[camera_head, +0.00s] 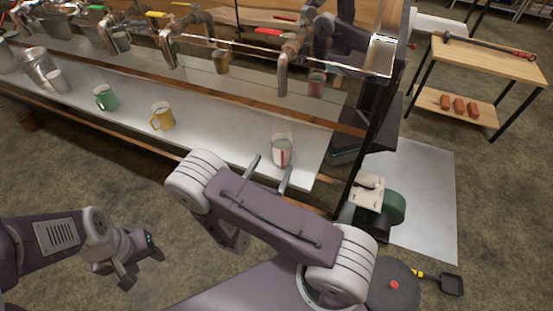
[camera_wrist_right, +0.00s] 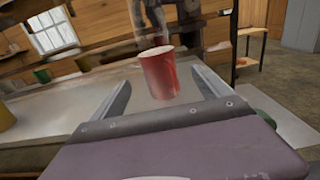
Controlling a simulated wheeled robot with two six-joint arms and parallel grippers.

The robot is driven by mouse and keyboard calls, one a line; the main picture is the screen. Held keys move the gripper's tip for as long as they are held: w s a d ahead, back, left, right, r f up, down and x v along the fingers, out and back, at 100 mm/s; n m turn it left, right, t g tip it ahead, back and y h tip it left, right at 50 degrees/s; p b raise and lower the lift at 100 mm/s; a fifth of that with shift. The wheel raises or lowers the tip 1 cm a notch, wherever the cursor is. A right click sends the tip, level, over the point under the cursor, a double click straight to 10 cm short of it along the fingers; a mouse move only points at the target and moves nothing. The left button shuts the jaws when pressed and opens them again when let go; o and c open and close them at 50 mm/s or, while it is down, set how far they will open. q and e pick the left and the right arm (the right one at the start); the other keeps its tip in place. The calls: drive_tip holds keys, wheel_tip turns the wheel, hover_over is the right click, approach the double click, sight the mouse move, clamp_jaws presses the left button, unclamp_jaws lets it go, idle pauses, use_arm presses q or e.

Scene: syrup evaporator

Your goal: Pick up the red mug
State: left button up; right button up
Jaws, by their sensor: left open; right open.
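The red mug (camera_wrist_right: 160,74) stands upright near the right end of the pale metal shelf, with a faint pale haze above it in the right wrist view. In the head view the mug (camera_head: 281,151) looks pale with a red stripe. My right gripper (camera_head: 268,172) is open, its fingers pointing at the mug from the near side. In the right wrist view the mug appears between the two fingers, with a gap on each side; I cannot tell if it is fully between them. My left gripper (camera_head: 141,268) is open and empty, low over the floor at the left.
A yellow mug (camera_head: 162,117), a green mug (camera_head: 105,98) and a pale mug (camera_head: 58,81) stand further left on the shelf (camera_head: 222,141). Taps and pipes (camera_head: 290,55) hang behind. A green-and-grey motor unit (camera_head: 388,207) stands right of the shelf. A wooden table (camera_head: 490,60) is at back right.

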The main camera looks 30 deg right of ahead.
sight(278, 152)
drive_tip(key=x, duration=0.3)
drive_tip(key=shift+w+r, duration=0.15)
drive_tip(key=shift+w, duration=0.05)
drive_tip(key=shift+w+d, duration=0.2)
drive_tip(key=shift+d, duration=0.25)
drive_tip(key=p+x, duration=0.1)
drive_tip(key=x, duration=0.3)
drive_tip(key=shift+w+d+r, duration=0.15)
drive_tip(key=shift+w, duration=0.1)
drive_tip(key=c, duration=0.5)
clamp_jaws()
drive_tip(key=shift+r, duration=0.15)
